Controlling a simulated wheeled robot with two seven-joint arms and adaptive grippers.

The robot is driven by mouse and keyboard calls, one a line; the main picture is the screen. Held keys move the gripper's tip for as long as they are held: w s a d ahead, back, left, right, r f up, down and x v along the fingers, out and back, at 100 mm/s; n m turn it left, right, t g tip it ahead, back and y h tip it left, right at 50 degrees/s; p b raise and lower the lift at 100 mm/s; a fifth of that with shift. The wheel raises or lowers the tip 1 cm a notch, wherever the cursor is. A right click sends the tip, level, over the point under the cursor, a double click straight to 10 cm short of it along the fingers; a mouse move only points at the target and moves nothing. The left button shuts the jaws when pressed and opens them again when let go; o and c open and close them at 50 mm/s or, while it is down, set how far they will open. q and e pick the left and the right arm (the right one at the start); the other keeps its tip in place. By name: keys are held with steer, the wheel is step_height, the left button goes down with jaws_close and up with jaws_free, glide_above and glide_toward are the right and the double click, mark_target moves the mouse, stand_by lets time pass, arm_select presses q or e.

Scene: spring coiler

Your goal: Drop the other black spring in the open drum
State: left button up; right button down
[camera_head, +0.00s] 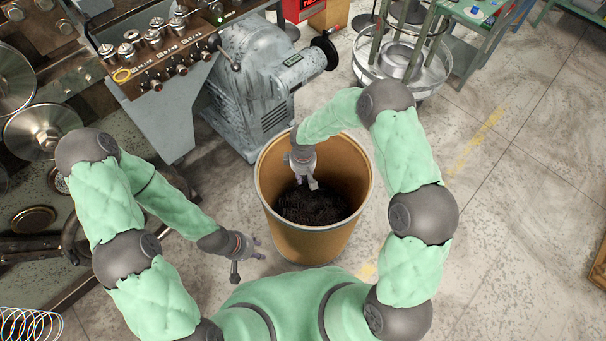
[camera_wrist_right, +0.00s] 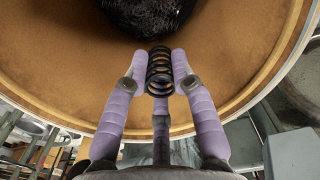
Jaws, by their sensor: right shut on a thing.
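The open drum (camera_head: 364,190) is a brown, round container standing upright on the floor, with a heap of black springs (camera_head: 310,207) at its bottom. My right gripper (camera_head: 309,181) reaches down over the drum's mouth from the far side. In the right wrist view its purple fingers are shut on a single black spring (camera_wrist_right: 160,72). The drum's rim and the dark heap (camera_wrist_right: 150,12) show beyond the fingertips in that view. My left gripper (camera_head: 256,249) is empty beside the drum's left side, low in the picture; its opening is too small to judge.
A grey machine (camera_head: 265,90) with a motor housing stands just behind the drum. A control panel (camera_head: 165,50) is at the upper left. A round metal stand (camera_head: 400,65) is at the back right. A coil of wire (camera_head: 30,323) lies at the lower left.

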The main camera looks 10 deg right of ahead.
steer(key=c, duration=1)
jaws_free()
steer(key=shift+o, duration=0.2)
steer(key=shift+r, duration=0.1)
step_height(320, 180, up, 12)
